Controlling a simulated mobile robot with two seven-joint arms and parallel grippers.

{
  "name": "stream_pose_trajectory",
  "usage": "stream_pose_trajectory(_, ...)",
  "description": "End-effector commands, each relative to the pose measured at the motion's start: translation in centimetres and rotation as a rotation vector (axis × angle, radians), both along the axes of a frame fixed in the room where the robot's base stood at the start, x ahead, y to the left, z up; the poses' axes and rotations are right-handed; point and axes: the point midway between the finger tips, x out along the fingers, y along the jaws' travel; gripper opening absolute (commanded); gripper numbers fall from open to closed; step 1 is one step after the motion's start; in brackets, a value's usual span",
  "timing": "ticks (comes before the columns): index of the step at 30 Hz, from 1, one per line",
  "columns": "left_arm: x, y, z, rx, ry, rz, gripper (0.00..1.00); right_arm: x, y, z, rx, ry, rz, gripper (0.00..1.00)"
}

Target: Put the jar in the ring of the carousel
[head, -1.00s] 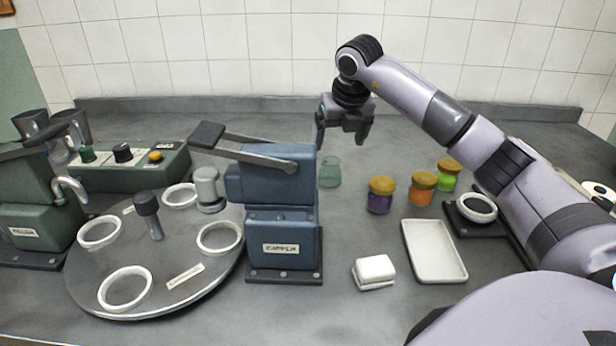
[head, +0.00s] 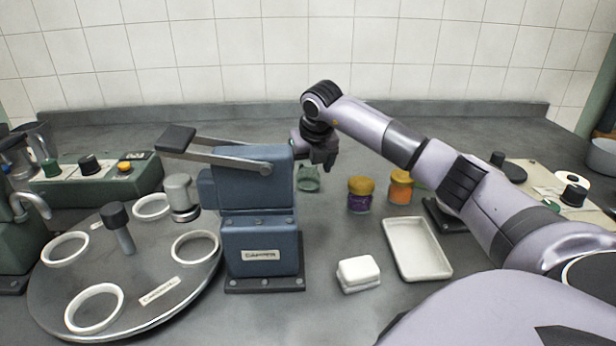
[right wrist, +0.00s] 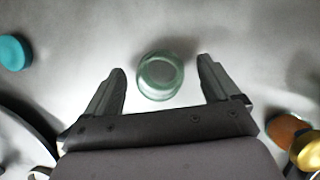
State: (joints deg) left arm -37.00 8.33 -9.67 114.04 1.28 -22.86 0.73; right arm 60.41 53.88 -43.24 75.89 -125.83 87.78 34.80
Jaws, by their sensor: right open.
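The clear greenish glass jar (head: 308,178) stands on the grey bench behind the blue capper. It also shows in the right wrist view (right wrist: 160,78), between the finger lines and seen from above. My right gripper (head: 318,160) is just above the jar, with the capper partly hiding it. In the right wrist view its two fingers (right wrist: 161,66) are apart, one to each side of the jar, and nothing is held. Contact cannot be told. The round grey carousel (head: 180,282) stands at the left and carries several white rings (head: 194,247). My left gripper is out of view.
The blue capper (head: 262,240) stands between carousel and jar, its lever (head: 225,152) reaching left. Right of the jar are a purple jar (head: 360,200) and an orange jar (head: 400,193). A white tray (head: 416,250) and a white block (head: 358,272) lie in front.

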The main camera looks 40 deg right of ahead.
Motion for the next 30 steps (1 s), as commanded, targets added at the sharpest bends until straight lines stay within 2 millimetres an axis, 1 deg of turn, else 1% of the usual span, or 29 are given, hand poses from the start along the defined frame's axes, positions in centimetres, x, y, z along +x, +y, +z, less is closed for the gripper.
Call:
stream_pose_trajectory(1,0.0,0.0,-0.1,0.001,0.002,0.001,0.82,0.0,0.0,0.0,0.000,0.000,0.000,0.89)
stream_pose_trajectory(2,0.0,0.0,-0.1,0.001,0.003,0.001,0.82,0.0,0.0,0.0,0.000,0.000,0.000,0.79)
stream_pose_trajectory(3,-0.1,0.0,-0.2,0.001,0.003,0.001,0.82,0.0,0.0,0.0,0.000,0.000,0.001,0.66)
stream_pose_trajectory(5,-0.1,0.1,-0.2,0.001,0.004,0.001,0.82,0.0,0.0,0.0,0.000,0.000,0.001,0.47)
stream_pose_trajectory(6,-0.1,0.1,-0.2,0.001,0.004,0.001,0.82,0.0,0.0,0.0,0.000,0.000,0.001,0.34)
stream_pose_trajectory(7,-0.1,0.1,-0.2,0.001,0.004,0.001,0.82,0.0,0.0,0.0,0.000,0.000,0.001,0.26)
stream_pose_trajectory(16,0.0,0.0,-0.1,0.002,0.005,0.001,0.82,0.0,0.0,0.2,0.000,-0.001,0.000,0.27)
stream_pose_trajectory(20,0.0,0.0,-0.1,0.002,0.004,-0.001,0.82,0.0,0.0,1.0,0.000,-0.002,0.000,0.27)
stream_pose_trajectory(23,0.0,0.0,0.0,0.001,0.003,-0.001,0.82,0.1,0.0,2.1,0.001,-0.005,0.000,0.27)
stream_pose_trajectory(25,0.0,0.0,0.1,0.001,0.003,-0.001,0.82,0.1,0.1,3.3,0.001,-0.005,0.001,0.27)
stream_pose_trajectory(29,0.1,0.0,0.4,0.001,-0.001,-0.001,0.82,0.1,0.1,6.6,0.001,-0.007,0.002,0.27)
stream_pose_trajectory(30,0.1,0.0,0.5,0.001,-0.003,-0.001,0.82,0.1,0.1,7.9,0.002,-0.008,0.001,0.27)
